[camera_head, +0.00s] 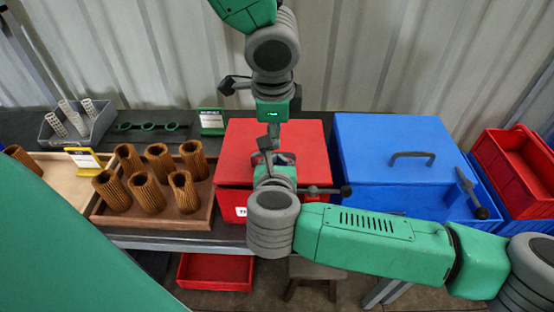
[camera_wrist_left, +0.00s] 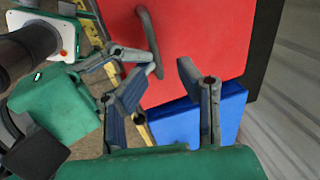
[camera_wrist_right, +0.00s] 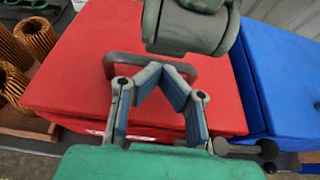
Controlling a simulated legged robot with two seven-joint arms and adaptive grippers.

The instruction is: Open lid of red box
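The red box (camera_head: 240,140) stands on the dark table with its lid down and a grey arched handle (camera_wrist_right: 150,58) on top. My left gripper (camera_head: 268,140) comes down from above at the handle. In the left wrist view (camera_wrist_left: 168,62) its fingers are apart, with the handle (camera_wrist_left: 153,45) close to one finger. My right gripper (camera_head: 275,172) is low over the lid at the front side of the handle. In the right wrist view (camera_wrist_right: 163,70) its fingertips meet just beside the handle bar. Contact with the handle is hard to tell.
A blue box (camera_head: 385,150) with a handle stands right of the red box. A wooden tray (camera_head: 105,212) with several brown ribbed cartridges (camera_head: 148,190) is to the left. A grey bin (camera_head: 98,122) stands behind it. Red bins (camera_head: 515,165) are at far right.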

